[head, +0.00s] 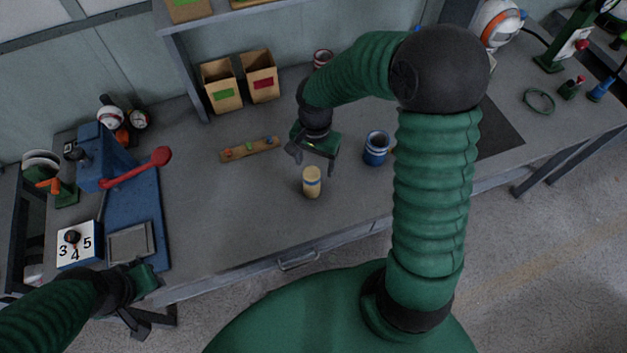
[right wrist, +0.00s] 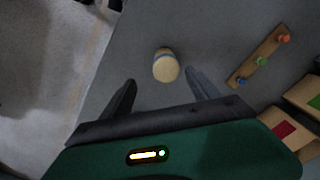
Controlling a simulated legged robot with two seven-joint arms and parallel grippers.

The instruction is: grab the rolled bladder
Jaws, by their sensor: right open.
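The rolled bladder (head: 312,182) is a small cream cylinder with a blue band, standing on the grey workbench. It also shows in the right wrist view (right wrist: 166,66), just beyond the fingertips. My right gripper (head: 313,168) is open and empty, with its fingers spread on the bladder's far side and above it; in the wrist view the bladder lies ahead of the gap between the fingers (right wrist: 160,80). My left gripper (head: 143,318) is low at the bench's front left edge, far from the bladder. Its fingers are dark and partly unclear.
A blue tin (head: 376,148) stands right of the bladder. A wooden strip with coloured pegs (head: 250,149) lies to the left. Two cardboard bins (head: 221,88) stand at the back. A blue press with a red lever (head: 137,170) is at the left. Bench around the bladder is clear.

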